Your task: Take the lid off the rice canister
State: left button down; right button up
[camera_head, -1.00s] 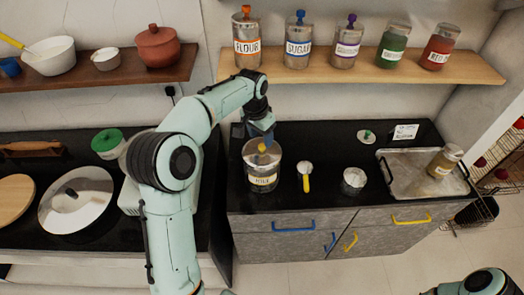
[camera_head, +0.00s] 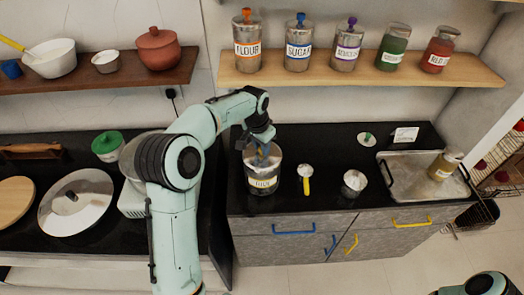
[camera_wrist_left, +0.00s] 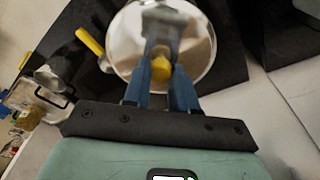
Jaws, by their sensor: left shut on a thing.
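The rice canister (camera_head: 263,180) is a clear jar with a pale label, upright on the black counter. Its lid (camera_wrist_left: 128,38) is round and shiny with a yellow knob (camera_wrist_left: 161,68), seen from above in the left wrist view. The lid looks seated on the canister, though the arm partly hides it in the head view. My left gripper (camera_head: 262,152) is over the canister, its blue fingers shut on the yellow knob, one on each side. In the left wrist view the gripper (camera_wrist_left: 160,72) covers part of the lid. My right gripper is not in view.
A yellow-handled scoop (camera_head: 305,178) and a small metal cup (camera_head: 354,181) stand right of the canister. Farther right are a green-knobbed lid (camera_head: 366,139) and a metal tray (camera_head: 405,183) with a jar (camera_head: 443,165). A shelf (camera_head: 400,73) of labelled canisters is above.

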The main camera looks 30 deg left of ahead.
pick_arm(q)
jog(key=shift+r, duration=0.1)
notch_tip(320, 180, up, 20)
dwell(0.5)
